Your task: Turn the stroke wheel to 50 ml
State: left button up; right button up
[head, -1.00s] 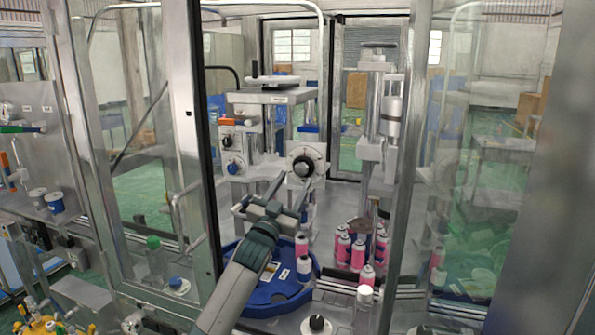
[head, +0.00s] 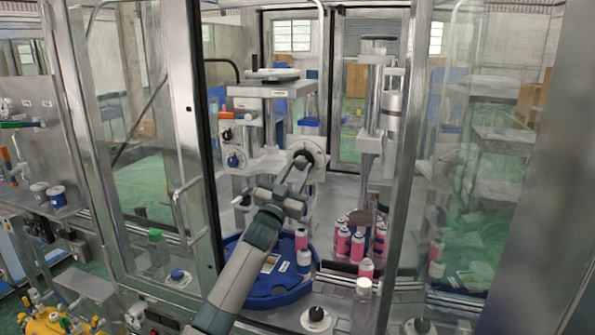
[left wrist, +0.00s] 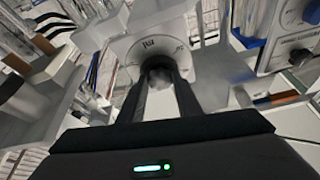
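The stroke wheel is a black knob (head: 303,155) on a round pale dial plate, on the front of the crimping machine. In the left wrist view the dial plate (left wrist: 150,47) shows dark marks too blurred to read. My left gripper (head: 297,168) points at the wheel, with its two fingers apart. In the left wrist view the fingertips (left wrist: 160,72) reach up to either side of the knob (left wrist: 158,75), which partly shows between them. I cannot tell whether they touch it. My right gripper is not in view.
Several pink cans (head: 343,243) stand to the right, by the column (head: 374,120). A metal door frame (head: 190,130) stands left of the arm. A control panel with a blue knob (head: 233,160) is left of the wheel.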

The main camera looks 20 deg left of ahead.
pick_arm(q)
jog(key=shift+n, duration=0.3)
jog(key=shift+o, duration=0.2)
jog(key=shift+d+f+n+y+b, duration=0.1)
jog(key=shift+n+y+b, duration=0.45)
jog(key=shift+n+y, duration=0.05)
jog(key=n+y+b, duration=0.1)
jog(key=n, duration=0.1)
jog(key=shift+d+n+y, duration=0.15)
jog(key=shift+n+y, duration=0.15)
jog(key=shift+n, duration=0.1)
jog(key=shift+n+y+b, duration=0.45)
jog(key=shift+n+y, duration=0.55)
jog(key=shift+n, duration=1.1)
jog(key=o, duration=1)
jog(key=shift+o, duration=0.2)
jog(key=shift+s, duration=0.1)
